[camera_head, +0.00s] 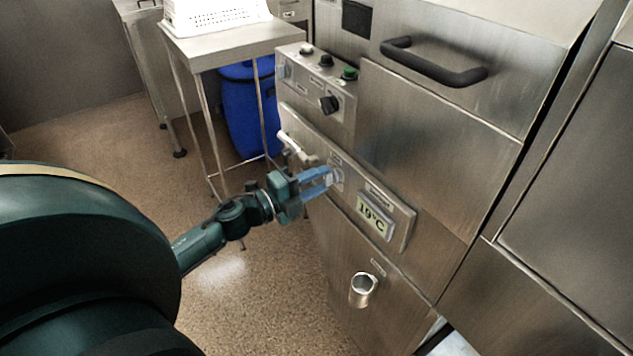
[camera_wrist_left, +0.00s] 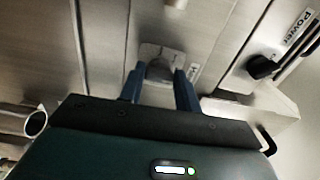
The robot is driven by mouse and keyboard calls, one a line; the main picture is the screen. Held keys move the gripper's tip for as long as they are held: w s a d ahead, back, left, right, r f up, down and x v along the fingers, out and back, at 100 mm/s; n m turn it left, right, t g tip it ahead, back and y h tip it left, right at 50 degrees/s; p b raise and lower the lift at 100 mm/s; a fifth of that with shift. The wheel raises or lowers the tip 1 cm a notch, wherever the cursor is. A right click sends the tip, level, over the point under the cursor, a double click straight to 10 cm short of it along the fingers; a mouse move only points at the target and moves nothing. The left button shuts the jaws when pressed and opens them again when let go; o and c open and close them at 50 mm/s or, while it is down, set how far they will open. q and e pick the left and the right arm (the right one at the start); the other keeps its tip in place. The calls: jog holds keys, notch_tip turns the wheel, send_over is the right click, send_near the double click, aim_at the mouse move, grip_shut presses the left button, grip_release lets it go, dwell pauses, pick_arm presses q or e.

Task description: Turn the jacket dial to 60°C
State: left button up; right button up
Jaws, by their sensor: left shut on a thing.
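My left gripper (camera_head: 330,181) reaches in from the left with its blue fingers at the machine's lower front panel. It is shut on the jacket dial (camera_head: 337,174), which is mostly hidden by the fingers in the head view. In the left wrist view the grey dial (camera_wrist_left: 160,70) sits between the two fingers of the gripper (camera_wrist_left: 161,84). The temperature display (camera_head: 374,216) to the right of the dial reads 19°C. My right gripper is not in view.
A white lever handle (camera_head: 297,149) is left of the dial. A black knob (camera_head: 329,104) and several buttons sit on the upper panel. A metal spout (camera_head: 362,290) sticks out below. A blue drum (camera_head: 252,110) and a steel table (camera_head: 215,45) stand behind.

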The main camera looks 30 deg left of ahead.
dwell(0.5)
pick_arm(q)
jog(key=o, duration=1)
jog(key=b+v, duration=0.1)
jog(key=v, duration=1.2)
jog(key=shift+s, duration=0.1)
jog(key=shift+d, duration=0.1)
